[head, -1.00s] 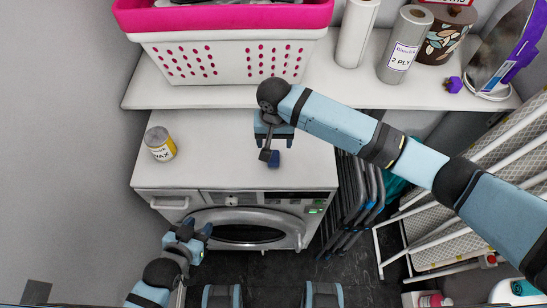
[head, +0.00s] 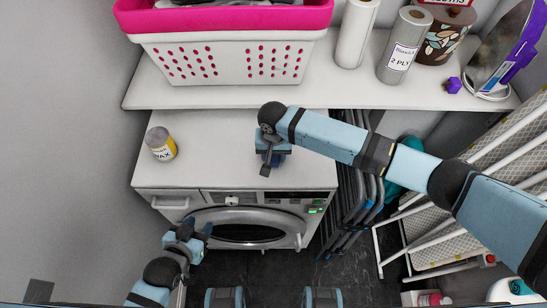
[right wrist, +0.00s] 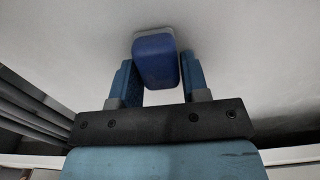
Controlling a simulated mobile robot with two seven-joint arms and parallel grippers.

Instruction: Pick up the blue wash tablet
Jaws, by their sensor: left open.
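The blue wash tablet (right wrist: 155,60) is a rounded dark blue block with a pale grey far end. In the right wrist view it sits at the fingertips of my right gripper (right wrist: 157,68), between them, with a narrow gap to each finger. In the head view, my right gripper (head: 271,161) is low over the white dryer top near its front edge and mostly hides the tablet (head: 279,159). My right gripper looks open. My left gripper (head: 197,238) is open and empty in front of the dryer, left of its round door.
A yellow and white wax tin (head: 160,145) stands on the dryer top (head: 215,140) at left. Folded chairs (head: 350,200) stand right of the dryer.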

